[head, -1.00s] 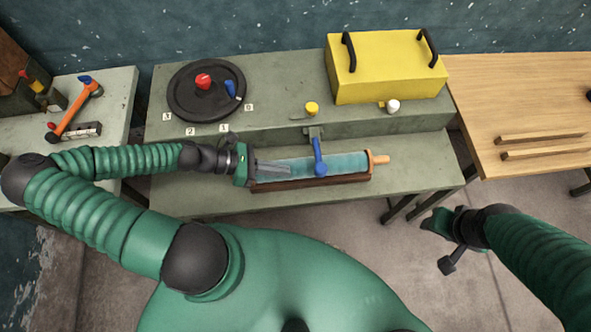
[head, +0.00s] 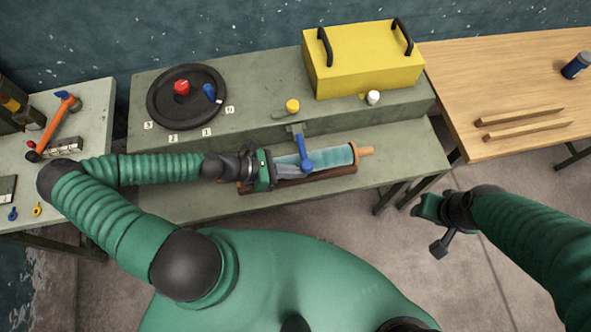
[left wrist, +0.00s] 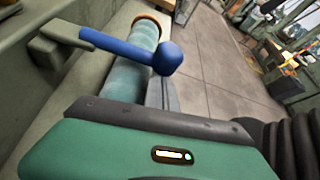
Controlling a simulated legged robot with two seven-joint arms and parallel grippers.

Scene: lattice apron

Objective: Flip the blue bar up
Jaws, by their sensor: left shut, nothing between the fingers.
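The blue bar (head: 304,151) is a short lever with a rounded end, hinged on a grey bracket (head: 295,129) at the front of the bench's raised step. It hangs down over a pale teal cylinder (head: 335,156) in a dark wooden cradle (head: 318,180). In the left wrist view the blue bar (left wrist: 130,50) crosses above the cylinder, its knob end toward the right. My left gripper (head: 308,172) is shut and empty, its fingertips at the bar's lower end; I cannot tell whether they touch. My right gripper (head: 428,207) is off the bench at the right; its fingers are unclear.
A yellow box (head: 362,60) with black handles stands on the step. A yellow knob (head: 292,106) and a white knob (head: 373,97) sit in front. A black dial (head: 186,97) is at the left. A wooden table (head: 510,95) stands at the right.

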